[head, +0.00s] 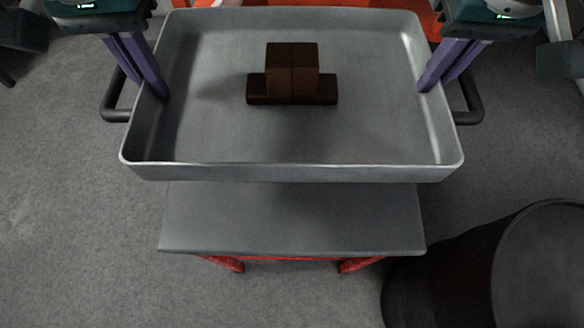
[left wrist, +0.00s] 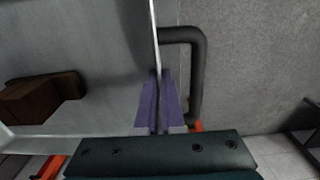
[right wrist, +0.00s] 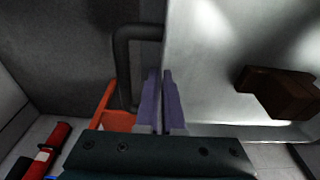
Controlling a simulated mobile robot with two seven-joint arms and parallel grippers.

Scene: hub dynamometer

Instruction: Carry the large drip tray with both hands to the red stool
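The large drip tray (head: 300,150) is a grey, shallow rectangular pan with a black bar handle at each end. My left gripper (head: 149,90) is shut on its left wall, inside the left handle. My right gripper (head: 436,88) is shut on its right wall. Both wrist views show the wall between the purple fingers, at the left gripper (left wrist: 157,75) and right gripper (right wrist: 162,75). The tray looks level. Below its near edge is a grey-topped stand (head: 290,225) with red legs, probably the red stool. Whether the tray touches it is hidden.
Dark brown blocks (head: 292,72) stand inside the tray. An orange-red structure (head: 428,22) shows behind it. A black round container (head: 540,265) stands on the floor at the lower right. Grey floor is bare at the left. A red cylinder (right wrist: 47,145) shows in the right wrist view.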

